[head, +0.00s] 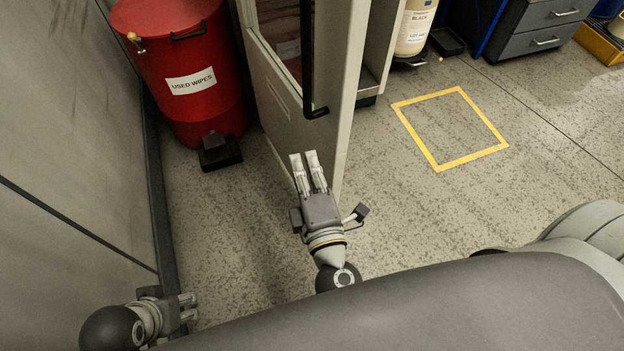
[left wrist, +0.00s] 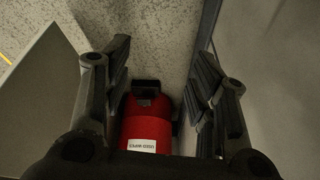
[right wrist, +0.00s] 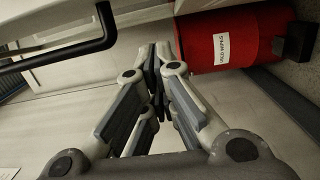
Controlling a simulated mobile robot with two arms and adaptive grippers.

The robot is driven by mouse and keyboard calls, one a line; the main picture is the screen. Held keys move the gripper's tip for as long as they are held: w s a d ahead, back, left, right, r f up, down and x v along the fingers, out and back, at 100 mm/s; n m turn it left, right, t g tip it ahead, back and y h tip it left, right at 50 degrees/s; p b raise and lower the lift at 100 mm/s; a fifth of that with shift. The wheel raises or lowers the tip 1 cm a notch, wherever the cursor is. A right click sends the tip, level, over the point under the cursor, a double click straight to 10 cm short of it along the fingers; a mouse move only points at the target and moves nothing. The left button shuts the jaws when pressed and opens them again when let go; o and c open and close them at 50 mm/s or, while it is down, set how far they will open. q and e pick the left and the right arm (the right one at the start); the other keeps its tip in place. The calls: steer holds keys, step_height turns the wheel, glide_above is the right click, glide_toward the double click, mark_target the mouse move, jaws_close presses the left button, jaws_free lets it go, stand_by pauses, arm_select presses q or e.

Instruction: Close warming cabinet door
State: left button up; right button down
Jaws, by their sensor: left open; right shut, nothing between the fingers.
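The warming cabinet door (head: 274,112) stands open in the head view, a pale panel with a window and a black bar handle (head: 307,60). The handle also shows at the upper left of the right wrist view (right wrist: 85,45). My right gripper (head: 304,157) is shut and empty, close to the door's lower part in the picture; I cannot tell whether it touches. The cabinet body (head: 374,62) is partly hidden behind the door. My left gripper (head: 190,307) is open and empty at the lower left, near the wall and away from the door.
A red "used wipes" bin (head: 183,75) with a black pedal (head: 218,152) stands left of the door. A grey wall (head: 70,150) runs along the left. A yellow floor square (head: 450,128) lies on clear floor at right. Grey drawers (head: 540,30) stand at the back right.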

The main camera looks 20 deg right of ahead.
arm_select(q)
steer(key=shift+p+x, duration=0.45)
steer(key=shift+x, duration=0.8)
arm_select(e)
steer(key=shift+w+d, duration=0.75)
steer(key=shift+d, duration=0.3)
steer(key=shift+w+d, duration=0.7)
steer(key=shift+d, duration=0.35)
arm_select(q)
steer(key=shift+d, duration=0.1)
